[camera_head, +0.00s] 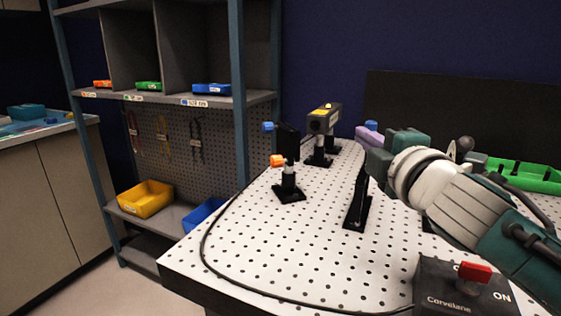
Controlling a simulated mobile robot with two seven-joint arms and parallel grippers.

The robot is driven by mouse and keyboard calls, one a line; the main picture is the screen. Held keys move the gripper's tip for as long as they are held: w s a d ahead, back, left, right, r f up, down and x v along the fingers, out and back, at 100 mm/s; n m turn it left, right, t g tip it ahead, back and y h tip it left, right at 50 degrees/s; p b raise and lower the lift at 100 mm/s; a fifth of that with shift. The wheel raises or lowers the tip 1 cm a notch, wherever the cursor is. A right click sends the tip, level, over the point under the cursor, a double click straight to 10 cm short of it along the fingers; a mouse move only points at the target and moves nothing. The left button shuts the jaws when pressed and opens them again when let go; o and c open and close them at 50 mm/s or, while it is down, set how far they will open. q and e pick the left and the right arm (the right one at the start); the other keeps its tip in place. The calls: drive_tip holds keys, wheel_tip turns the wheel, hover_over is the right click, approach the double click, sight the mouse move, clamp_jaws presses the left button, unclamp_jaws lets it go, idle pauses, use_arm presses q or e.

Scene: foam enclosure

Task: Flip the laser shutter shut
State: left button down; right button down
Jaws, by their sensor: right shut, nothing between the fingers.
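A dark box-shaped laser head (323,118) with a yellow mark on top stands on a post toward the back of the white perforated table (235,235). In front of it, a short black post mount (289,188) carries an orange tip (277,161). A black upright plate (288,142) stands behind that, with a blue knob (268,126) at its left. I cannot tell for sure which part is the shutter. My left gripper is out of view.
A black control box (440,280) with a red switch (475,272) marked ON sits at the front right. A black cable curves along the left table edge. A green tray (530,177) lies at the right. Shelves with bins stand at the left. The table's front left is mostly clear.

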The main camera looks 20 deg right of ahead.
drive_tip(key=v, duration=1)
drive_tip(key=shift+a, duration=0.25)
drive_tip(key=shift+s, duration=0.15)
